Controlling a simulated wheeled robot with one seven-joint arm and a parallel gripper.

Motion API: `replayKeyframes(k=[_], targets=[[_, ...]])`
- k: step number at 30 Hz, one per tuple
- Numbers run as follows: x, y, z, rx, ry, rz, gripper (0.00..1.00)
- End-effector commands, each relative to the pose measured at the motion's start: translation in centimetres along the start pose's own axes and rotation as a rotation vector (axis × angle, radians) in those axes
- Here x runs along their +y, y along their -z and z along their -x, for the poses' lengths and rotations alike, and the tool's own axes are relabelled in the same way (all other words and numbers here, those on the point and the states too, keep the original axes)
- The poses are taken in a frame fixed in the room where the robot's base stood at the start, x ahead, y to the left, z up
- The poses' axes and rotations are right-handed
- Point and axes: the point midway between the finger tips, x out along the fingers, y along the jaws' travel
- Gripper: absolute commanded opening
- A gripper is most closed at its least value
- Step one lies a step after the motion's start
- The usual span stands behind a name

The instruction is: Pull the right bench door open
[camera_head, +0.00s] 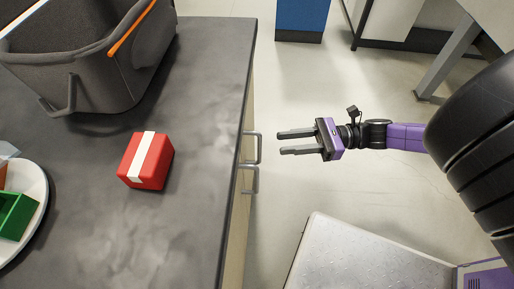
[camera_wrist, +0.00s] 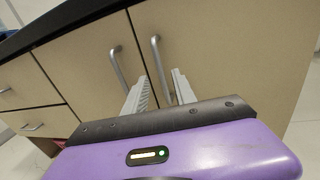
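The bench has two beige doors side by side under its dark top, both shut. In the wrist view the right door (camera_wrist: 230,60) has a vertical metal bar handle (camera_wrist: 156,52), and the left door (camera_wrist: 85,65) has a similar handle (camera_wrist: 117,64). In the head view the right door's handle (camera_head: 259,149) is the farther one, with the left handle (camera_head: 256,181) just nearer. My gripper (camera_head: 281,143) is open and empty, pointing at the bench front, a short gap away from the right handle. In the wrist view that handle lies between my gripper's fingers (camera_wrist: 162,76).
Drawers (camera_wrist: 25,82) are left of the doors. Open floor (camera_head: 335,95) surrounds my gripper.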

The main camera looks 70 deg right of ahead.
Motion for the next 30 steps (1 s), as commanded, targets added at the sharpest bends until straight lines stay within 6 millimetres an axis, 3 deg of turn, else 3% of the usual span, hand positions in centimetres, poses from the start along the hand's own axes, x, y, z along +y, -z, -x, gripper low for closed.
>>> replayKeyframes(k=[5, 18, 30], targets=[[0.1, 0.0, -1.1, -0.002, -0.004, 0.033, 0.32], [0.1, 0.0, -7.1, -0.001, -0.003, 0.029, 0.32], [0.1, 0.0, -7.9, 0.001, 0.000, 0.028, 0.32]])
